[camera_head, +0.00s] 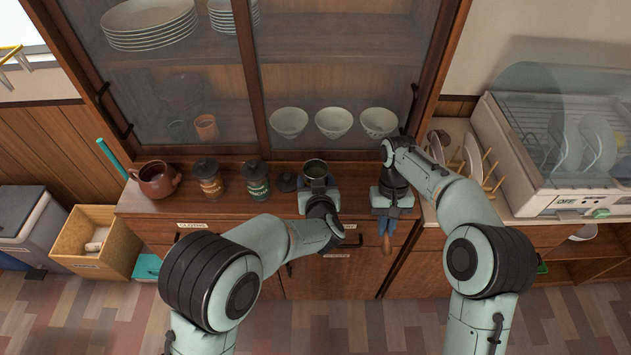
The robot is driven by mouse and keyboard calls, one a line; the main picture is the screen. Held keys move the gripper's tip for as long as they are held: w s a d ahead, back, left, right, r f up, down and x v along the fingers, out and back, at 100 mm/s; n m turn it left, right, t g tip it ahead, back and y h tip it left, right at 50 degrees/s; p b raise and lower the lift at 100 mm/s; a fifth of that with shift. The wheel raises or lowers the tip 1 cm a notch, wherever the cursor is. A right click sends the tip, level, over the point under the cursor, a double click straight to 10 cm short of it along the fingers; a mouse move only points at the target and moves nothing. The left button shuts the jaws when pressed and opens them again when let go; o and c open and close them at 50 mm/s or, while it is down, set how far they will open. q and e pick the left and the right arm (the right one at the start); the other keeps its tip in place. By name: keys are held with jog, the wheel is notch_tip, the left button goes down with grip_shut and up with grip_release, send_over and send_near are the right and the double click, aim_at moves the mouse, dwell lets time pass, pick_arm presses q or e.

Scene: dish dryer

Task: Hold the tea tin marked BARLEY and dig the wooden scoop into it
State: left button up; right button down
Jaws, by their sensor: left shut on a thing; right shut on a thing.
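An open tea tin (316,168) with greenish contents stands near the back of the wooden counter. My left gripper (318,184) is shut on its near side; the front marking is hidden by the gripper. My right gripper (387,220) is to the right of the tin, at the counter's front edge, shut on the wooden scoop (386,243). Only a brown wooden part of the scoop shows below the fingers. The scoop is apart from the tin. A dark lid (287,183) lies just left of the tin.
Two lidded tins, one with an orange-brown label (210,187) and one with a green label (258,187), stand left of the lid. A brown teapot (156,180) is further left. The glass-doored cabinet (255,80) rises behind; the dish dryer (545,150) is at right.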

pick_arm(q)
jog(key=shift+f, duration=0.4)
dwell(0.3)
jog(key=o, duration=1.1)
jog(key=c, duration=1.1)
